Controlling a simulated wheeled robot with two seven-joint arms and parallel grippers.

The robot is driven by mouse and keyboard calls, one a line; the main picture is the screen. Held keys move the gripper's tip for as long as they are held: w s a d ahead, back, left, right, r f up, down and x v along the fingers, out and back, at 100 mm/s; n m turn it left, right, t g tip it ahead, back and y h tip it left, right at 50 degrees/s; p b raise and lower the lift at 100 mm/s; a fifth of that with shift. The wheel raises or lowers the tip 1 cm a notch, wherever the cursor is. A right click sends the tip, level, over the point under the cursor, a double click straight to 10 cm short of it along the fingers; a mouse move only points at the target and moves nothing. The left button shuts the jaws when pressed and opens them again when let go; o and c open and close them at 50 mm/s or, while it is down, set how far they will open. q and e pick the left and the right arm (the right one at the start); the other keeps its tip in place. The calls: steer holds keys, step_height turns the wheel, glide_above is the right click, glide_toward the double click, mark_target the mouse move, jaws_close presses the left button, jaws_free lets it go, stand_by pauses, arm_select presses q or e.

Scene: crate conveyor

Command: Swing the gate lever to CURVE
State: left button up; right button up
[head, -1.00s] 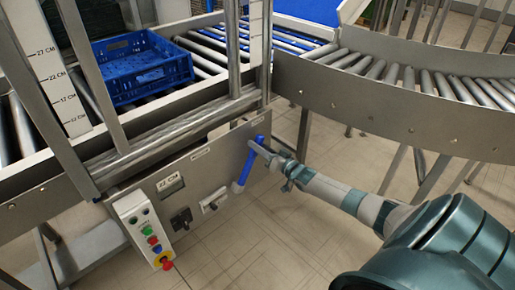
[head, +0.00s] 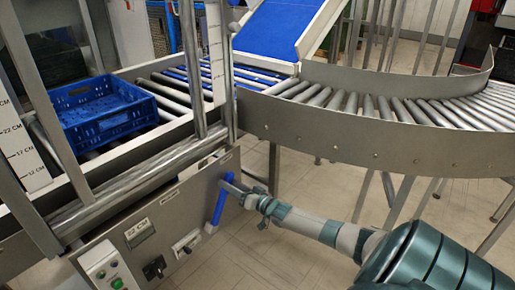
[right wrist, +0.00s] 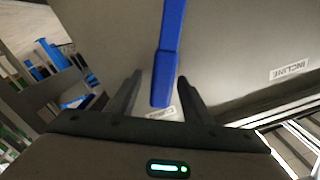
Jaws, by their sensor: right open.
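The gate lever is a blue bar (head: 217,208) on the grey front panel of the conveyor. In the head view it slants, its upper end to the right and its lower end to the left. My right gripper (head: 231,187) reaches the lever's upper part from the right. In the right wrist view, the lever (right wrist: 168,50) runs between the two open fingers of my right gripper (right wrist: 160,77), with its thick end low between them. Gaps show on both sides. A label behind that end is partly hidden and unreadable. My left gripper is not in view.
An INCLINE label (right wrist: 289,70) shows on the panel. A control box with buttons (head: 108,270), a display (head: 139,232) and black and white switches sit lower left. A blue crate (head: 105,125) stands on the rollers. A curved roller conveyor (head: 380,140) extends right; the floor below is open.

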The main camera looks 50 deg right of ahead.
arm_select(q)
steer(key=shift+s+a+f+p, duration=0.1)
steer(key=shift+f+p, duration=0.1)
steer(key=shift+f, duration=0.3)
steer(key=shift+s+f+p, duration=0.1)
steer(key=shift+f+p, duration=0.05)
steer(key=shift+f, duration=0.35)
arm_select(e)
steer(key=s+d, duration=0.1)
steer(key=s, duration=1.5)
steer(key=shift+s+d, duration=0.2)
steer(key=shift+s, duration=0.1)
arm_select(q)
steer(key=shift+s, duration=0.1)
